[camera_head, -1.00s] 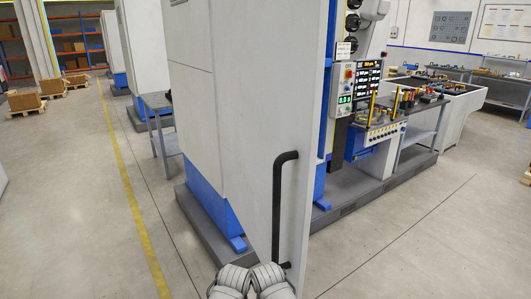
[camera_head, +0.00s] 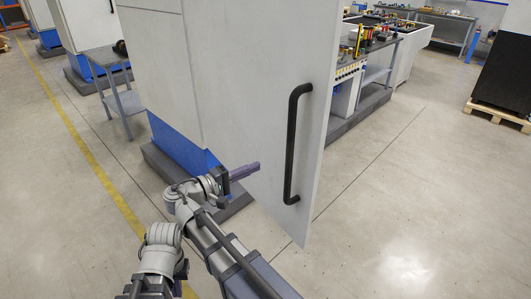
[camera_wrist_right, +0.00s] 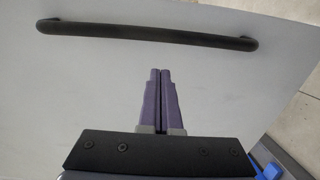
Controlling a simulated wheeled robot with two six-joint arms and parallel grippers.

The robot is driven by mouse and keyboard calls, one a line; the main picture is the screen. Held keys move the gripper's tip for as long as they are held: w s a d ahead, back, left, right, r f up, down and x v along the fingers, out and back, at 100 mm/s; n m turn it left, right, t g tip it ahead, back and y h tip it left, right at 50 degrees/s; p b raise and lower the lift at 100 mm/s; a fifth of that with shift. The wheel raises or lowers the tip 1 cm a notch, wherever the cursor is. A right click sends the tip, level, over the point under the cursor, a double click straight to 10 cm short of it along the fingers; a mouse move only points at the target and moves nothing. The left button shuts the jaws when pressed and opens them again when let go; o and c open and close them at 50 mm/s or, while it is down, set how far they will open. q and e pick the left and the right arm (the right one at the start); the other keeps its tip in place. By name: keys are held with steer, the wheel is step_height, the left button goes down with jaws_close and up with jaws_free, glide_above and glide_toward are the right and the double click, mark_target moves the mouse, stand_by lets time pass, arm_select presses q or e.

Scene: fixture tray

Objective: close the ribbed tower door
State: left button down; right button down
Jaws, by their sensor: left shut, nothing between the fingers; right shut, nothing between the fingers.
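The tower door (camera_head: 245,90) is a tall pale panel that stands open, swung out from the machine cabinet (camera_head: 157,70). Its black bar handle (camera_head: 291,145) is upright near the free edge. My right gripper (camera_head: 257,166) has purple fingers, shut and empty, left of the handle and close to the door face. In the right wrist view the shut fingertips (camera_wrist_right: 160,72) point at the pale panel (camera_wrist_right: 70,85), apart from the handle (camera_wrist_right: 148,34). I cannot tell whether they touch the panel. Part of my left arm shows at bottom left; its fingers are out of frame.
A grey side table (camera_head: 124,103) stands left of the cabinet. The workbench (camera_head: 385,45) with tools lies behind the door to the right. A dark block on a pallet (camera_head: 498,114) is at far right. The floor right of the door (camera_head: 420,190) is clear.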

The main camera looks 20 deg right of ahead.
mark_target(288, 150)
steer(key=x, duration=0.9)
steer(key=r+x, duration=0.1)
steer(key=x, duration=0.3)
steer(key=shift+w+d, duration=0.25)
steer(key=shift+d, duration=0.1)
steer(key=shift+d, duration=0.1)
